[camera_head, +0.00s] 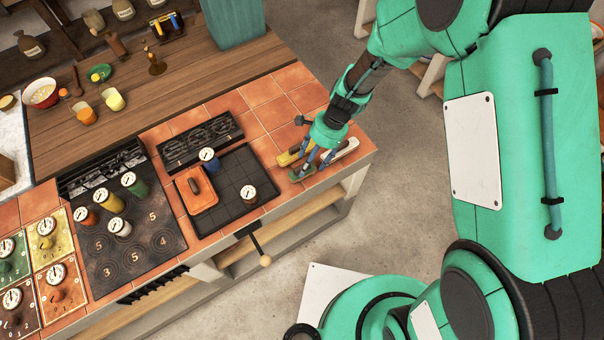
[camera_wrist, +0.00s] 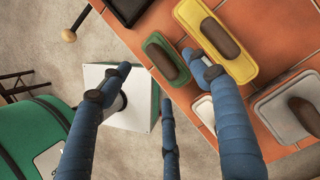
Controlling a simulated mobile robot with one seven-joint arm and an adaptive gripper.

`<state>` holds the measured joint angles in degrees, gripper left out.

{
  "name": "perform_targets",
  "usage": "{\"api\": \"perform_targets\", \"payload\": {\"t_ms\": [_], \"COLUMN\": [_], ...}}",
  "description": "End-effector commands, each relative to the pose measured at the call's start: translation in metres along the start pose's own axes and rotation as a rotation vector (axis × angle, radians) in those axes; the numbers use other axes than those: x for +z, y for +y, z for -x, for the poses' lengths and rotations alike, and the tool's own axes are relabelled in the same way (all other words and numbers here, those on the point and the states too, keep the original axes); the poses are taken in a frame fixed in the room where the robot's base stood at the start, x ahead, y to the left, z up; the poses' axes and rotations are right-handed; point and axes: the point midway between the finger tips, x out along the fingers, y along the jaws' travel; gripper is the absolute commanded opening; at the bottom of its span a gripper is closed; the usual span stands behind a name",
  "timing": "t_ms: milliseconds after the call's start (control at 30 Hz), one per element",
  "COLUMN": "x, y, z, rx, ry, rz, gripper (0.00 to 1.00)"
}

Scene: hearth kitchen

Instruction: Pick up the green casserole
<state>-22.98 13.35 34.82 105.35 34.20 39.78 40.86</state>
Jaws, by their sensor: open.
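The green casserole (camera_wrist: 160,54), a small rectangular block with a dark brown handle on top, sits near the edge of the orange tiled counter in the wrist view. In the head view the green casserole (camera_head: 297,174) shows partly behind my fingers. My gripper (camera_head: 312,162) is over that corner of the counter, with its blue fingers pointing down. In the wrist view my gripper (camera_wrist: 158,72) is open and empty. Its left finger is out past the counter edge and its right finger overlaps the yellow casserole. I cannot tell its height over the green casserole.
A larger yellow casserole (camera_wrist: 228,44) lies close beside the green one, with a white casserole (camera_wrist: 293,109) at the right. An orange casserole (camera_head: 195,187) is on the black griddle (camera_head: 240,178). A lever with a round knob (camera_head: 265,260) juts from the counter front.

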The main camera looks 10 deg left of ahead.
Motion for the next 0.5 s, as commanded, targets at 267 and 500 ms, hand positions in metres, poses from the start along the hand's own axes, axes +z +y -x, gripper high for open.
{"api": "perform_targets", "payload": {"t_ms": [267,500], "x": [0.0001,0.0001], "y": [0.0000,0.0001], "z": [-0.0109,-0.0113], "rx": [0.000,0.000], "ry": [0.000,0.000], "rz": [-0.001,-0.001], "gripper": [0.62,0.62]}}
